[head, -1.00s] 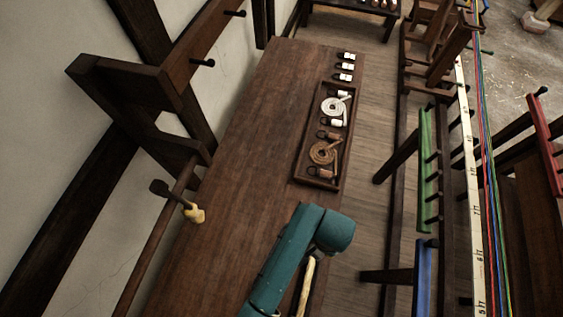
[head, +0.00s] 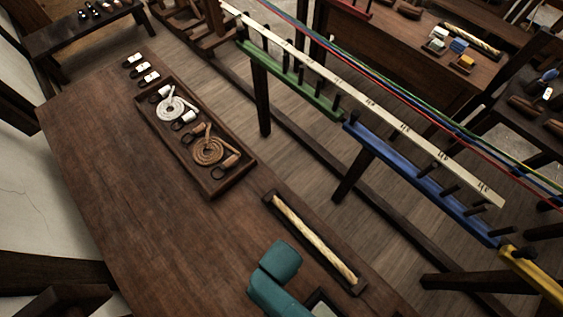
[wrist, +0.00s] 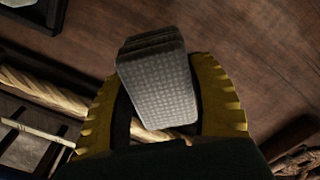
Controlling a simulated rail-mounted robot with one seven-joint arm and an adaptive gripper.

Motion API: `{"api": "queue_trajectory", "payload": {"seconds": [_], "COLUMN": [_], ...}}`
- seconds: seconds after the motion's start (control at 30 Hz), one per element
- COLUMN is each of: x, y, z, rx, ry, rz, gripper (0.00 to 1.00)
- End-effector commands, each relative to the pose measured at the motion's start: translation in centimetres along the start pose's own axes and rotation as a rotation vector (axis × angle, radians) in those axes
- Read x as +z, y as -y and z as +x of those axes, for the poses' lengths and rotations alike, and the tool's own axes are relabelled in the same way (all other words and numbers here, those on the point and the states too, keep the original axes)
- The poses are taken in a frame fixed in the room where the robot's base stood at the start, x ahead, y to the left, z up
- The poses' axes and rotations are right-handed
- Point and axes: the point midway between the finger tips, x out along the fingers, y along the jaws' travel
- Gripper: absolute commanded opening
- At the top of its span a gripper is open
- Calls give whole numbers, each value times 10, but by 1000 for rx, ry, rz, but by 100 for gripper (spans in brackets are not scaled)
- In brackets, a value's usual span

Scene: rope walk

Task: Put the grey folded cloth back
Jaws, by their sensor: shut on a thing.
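The grey folded cloth (wrist: 158,85) shows in the wrist view as a thick, dimpled grey pad. My gripper (wrist: 165,110), with yellow ridged fingers, is shut on it, one finger on each side. The cloth is above the dark wooden table (wrist: 245,50), and how high I cannot tell. In the head view my teal arm shows at the bottom, over the table (head: 110,190); the gripper and the cloth are out of sight there.
A narrow tray with a pale rope (head: 315,240) lies at the table's right edge. A tray (head: 225,186) with coiled ropes and tags stands farther back. Rails with pegs, green (head: 290,80) and blue (head: 420,184), run along the right. The table's left part is clear.

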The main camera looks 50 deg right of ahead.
Motion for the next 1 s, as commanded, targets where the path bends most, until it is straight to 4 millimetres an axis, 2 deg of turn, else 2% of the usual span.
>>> {"api": "queue_trajectory", "payload": {"seconds": [0.3, 0.63, 0.67, 0.77, 0.8, 1.0], "x": [0, 0, 0, 0, 0, 0], "y": [0, 1, 1, 1, 1, 1], "z": [46, 50, 50, 50, 50, 50], "rx": [0, -1, -1, -1, -1, -1], "ry": [0, -1, -1, -1, -1, -1], "rz": [-3, -3, -3, -3, -3, -3], "gripper": [25, 25, 60, 80, 85, 85]}}
